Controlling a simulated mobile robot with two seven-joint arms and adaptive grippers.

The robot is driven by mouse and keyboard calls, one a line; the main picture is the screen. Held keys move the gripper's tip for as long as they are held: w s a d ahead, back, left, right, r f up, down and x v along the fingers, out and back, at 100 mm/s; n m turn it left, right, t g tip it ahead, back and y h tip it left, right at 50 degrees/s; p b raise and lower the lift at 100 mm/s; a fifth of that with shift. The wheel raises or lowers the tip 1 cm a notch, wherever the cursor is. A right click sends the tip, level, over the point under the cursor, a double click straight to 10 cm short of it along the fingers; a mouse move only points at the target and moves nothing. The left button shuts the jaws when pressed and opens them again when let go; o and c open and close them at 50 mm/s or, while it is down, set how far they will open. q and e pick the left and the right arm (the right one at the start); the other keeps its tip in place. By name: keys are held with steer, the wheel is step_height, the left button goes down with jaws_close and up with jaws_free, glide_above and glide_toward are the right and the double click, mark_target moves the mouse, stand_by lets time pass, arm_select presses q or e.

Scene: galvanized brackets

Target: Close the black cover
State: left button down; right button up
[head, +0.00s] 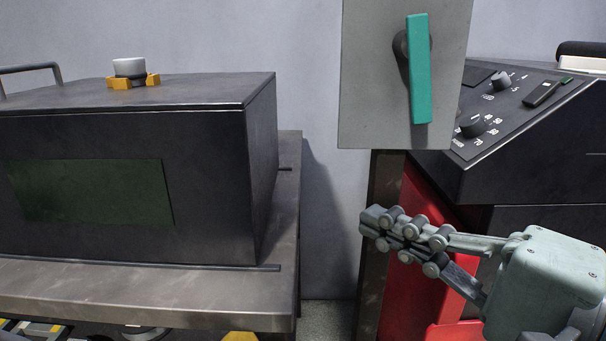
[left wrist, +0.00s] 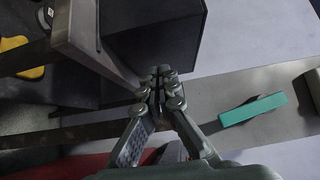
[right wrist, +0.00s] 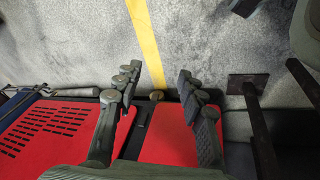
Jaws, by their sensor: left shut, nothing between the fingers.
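The black cover (head: 130,135) is a large box with a dark green window (head: 90,190) in its front, at left in the head view. It sits on a grey metal table (head: 150,295); its lower front edge runs along the tabletop and I see no gap there. The cover also shows at top in the left wrist view (left wrist: 155,40). My left gripper (head: 372,222) is shut and empty, right of the cover and table and apart from them; it also shows in the left wrist view (left wrist: 160,82). My right gripper (right wrist: 157,88) is open and empty over red panels.
A grey panel with a teal lever (head: 420,70) hangs above my left gripper. A black console with knobs (head: 520,100) and a red body stands at right. A white cap in a yellow base (head: 130,73) is on the cover. A yellow line (right wrist: 146,45) crosses the floor.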

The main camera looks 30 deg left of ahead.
steer(key=w+a+r+n+t+y+b, duration=0.1)
steer(key=w+a+r+t+y+b, duration=0.25)
steer(key=w+a+r+t, duration=0.5)
arm_select(q)
steer(key=b, duration=0.4)
glide_toward(253, 182)
steer(key=w+d, duration=0.2)
steer(key=w, duration=0.1)
arm_select(e)
steer(key=w+a+r+n+t+y, duration=0.1)
steer(key=w+a+r+t+y, duration=0.1)
steer(key=a+r, duration=0.35)
steer(key=w+a+r+t+y, duration=0.2)
steer(key=a+r+t, duration=0.1)
steer(key=r, duration=0.6)
arm_select(q)
steer(key=a, duration=0.4)
steer(key=s+a+p, duration=0.1)
steer(key=a, duration=0.1)
steer(key=shift+a, duration=0.4)
steer(key=shift+s+a, duration=0.2)
steer(key=shift+a, duration=0.25)
arm_select(e)
steer(key=d+f+g+h, duration=0.2)
steer(key=d+f+g, duration=0.1)
steer(key=f, duration=0.3)
steer(key=shift+s+d+f, duration=0.25)
steer(key=shift+s+d, duration=0.05)
steer(key=shift+s, duration=0.05)
steer(key=shift+h, duration=0.25)
